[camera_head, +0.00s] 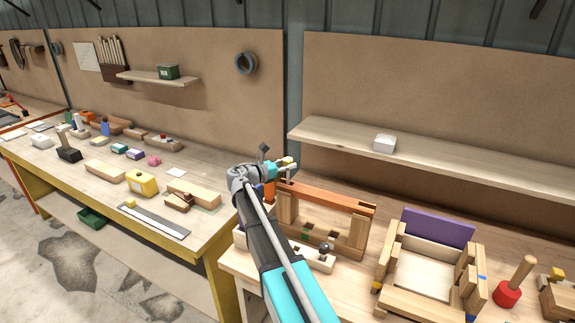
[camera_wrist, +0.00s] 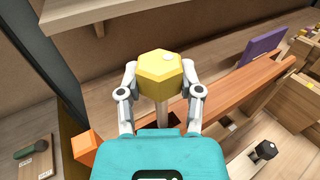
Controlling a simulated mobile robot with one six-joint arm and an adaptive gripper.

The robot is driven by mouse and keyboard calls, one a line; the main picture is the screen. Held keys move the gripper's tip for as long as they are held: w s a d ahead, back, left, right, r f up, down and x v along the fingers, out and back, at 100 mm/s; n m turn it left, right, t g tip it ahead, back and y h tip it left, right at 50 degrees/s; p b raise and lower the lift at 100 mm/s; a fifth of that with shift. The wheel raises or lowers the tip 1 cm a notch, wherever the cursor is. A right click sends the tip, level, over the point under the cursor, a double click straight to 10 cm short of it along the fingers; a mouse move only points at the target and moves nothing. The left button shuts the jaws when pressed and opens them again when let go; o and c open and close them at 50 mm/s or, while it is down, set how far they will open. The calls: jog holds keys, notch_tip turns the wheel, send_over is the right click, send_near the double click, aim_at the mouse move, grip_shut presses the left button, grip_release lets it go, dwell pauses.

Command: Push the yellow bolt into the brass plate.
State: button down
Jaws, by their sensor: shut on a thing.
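The yellow bolt (camera_wrist: 160,73) has a hexagonal head and a pale shank pointing down. My gripper (camera_wrist: 160,90) is shut on it, one finger on each side of the head. In the head view my gripper (camera_head: 287,166) is above the left end of an orange-brown bar, with the bolt (camera_head: 289,160) small at its tip. The bar (camera_head: 335,197) lies across a wooden frame; it also shows in the wrist view (camera_wrist: 235,93). A dark patch lies on the bar near the shank. I cannot clearly make out a brass plate.
An orange block (camera_wrist: 85,148) is left of my gripper in the wrist view. A wooden frame with a purple panel (camera_head: 437,227) stands to the right. A shelf (camera_head: 450,165) runs along the back wall. The left bench (camera_head: 75,170) holds many small things.

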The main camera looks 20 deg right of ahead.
aim_at(288, 178)
jog(key=shift+f+b, duration=2.5)
dwell(0.4)
jog(key=shift+s+f+b, duration=0.35)
jog(key=shift+s+b, duration=0.05)
jog(key=shift+b, duration=0.2)
jog(key=shift+c, duration=0.8)
grip_release()
jog(key=shift+r, duration=0.15)
